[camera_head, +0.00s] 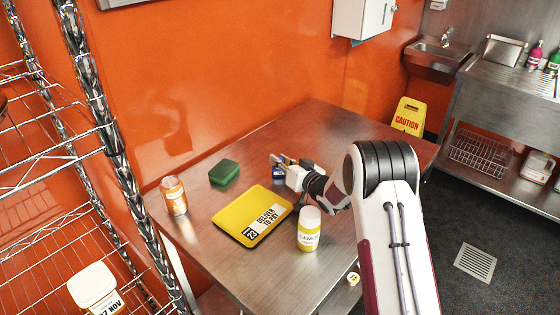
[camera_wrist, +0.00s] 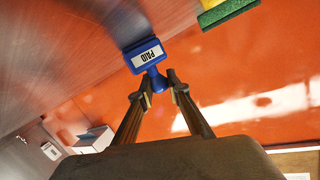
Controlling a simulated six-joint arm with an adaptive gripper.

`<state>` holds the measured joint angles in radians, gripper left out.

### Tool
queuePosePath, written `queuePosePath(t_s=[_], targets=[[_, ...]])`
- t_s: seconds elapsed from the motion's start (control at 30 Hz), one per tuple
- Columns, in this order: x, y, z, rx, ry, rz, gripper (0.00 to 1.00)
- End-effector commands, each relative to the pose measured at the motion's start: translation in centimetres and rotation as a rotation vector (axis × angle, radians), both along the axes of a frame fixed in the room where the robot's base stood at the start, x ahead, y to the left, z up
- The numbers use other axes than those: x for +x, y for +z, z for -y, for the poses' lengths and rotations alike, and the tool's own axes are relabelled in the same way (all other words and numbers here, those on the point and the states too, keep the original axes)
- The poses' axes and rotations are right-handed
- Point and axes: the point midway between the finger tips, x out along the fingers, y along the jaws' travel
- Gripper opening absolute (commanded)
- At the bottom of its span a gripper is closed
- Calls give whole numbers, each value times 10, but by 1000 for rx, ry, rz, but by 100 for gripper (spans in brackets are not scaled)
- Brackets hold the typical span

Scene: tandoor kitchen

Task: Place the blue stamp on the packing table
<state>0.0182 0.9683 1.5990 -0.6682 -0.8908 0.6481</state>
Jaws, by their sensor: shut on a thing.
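The blue stamp (camera_wrist: 149,58) has a white label reading PAID and a narrow blue handle. In the wrist view my gripper (camera_wrist: 161,84) is shut on its handle, one finger on each side. In the head view the stamp (camera_head: 278,173) is a small blue patch below my gripper (camera_head: 284,164), partly hidden by the fingers. The stamp is at or close above the metal packing table (camera_head: 330,130); I cannot tell whether it touches the surface.
A wire rack (camera_head: 105,130) is at the left. The table's back right is clear.

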Motion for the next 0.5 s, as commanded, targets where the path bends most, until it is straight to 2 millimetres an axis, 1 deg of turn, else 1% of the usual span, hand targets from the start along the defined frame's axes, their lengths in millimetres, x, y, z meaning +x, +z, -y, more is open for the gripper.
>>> queuePosePath(t_s=[0.03,0.27,0.3,0.33,0.5], targets=[[-3,-12,-1,-5,1,-17,0],[-4,-17,-2,-8,3,-22,0],[-5,-18,-2,-8,4,-24,27],[-5,-18,-2,-8,4,-24,33],[-5,-18,-3,-10,5,-26,33]])
